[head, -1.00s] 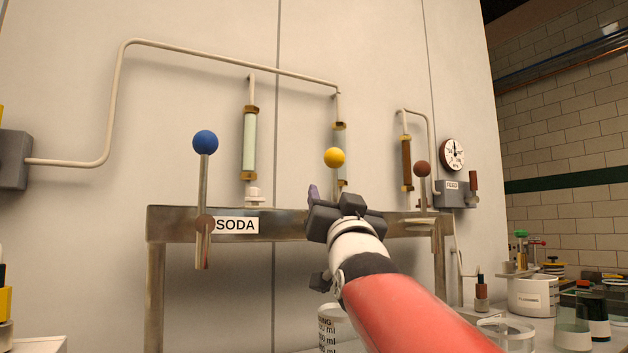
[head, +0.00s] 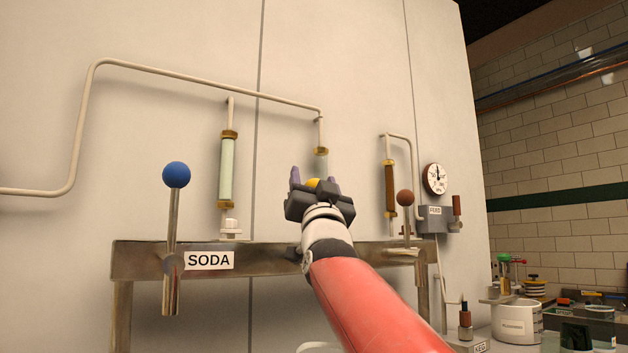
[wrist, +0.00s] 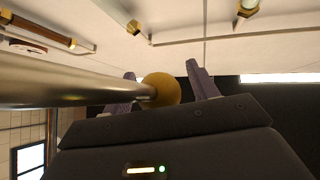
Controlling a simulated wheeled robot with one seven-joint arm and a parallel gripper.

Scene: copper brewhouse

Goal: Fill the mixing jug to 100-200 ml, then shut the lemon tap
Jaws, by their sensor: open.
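The lemon tap's yellow ball knob (head: 313,183) shows just beyond my gripper (head: 315,186) in the head view. In the wrist view the yellow knob (wrist: 162,89) sits between the two purple fingertips of my gripper (wrist: 165,88), at the end of a metal lever (wrist: 70,87). The gripper is open, with a finger on each side of the knob; contact is not clear. My arm hides the lever's base and any label. At the bottom edge of the head view only a pale sliver of a rim (head: 320,347), perhaps the mixing jug, shows; its level is hidden.
The soda tap's blue knob (head: 176,175) stands upright left of my arm. A brown-knobbed tap (head: 405,198) stands close on the right. Both rise from the metal rail (head: 140,262). Sight glasses and pipes line the wall behind. A white pot (head: 517,325) stands lower right.

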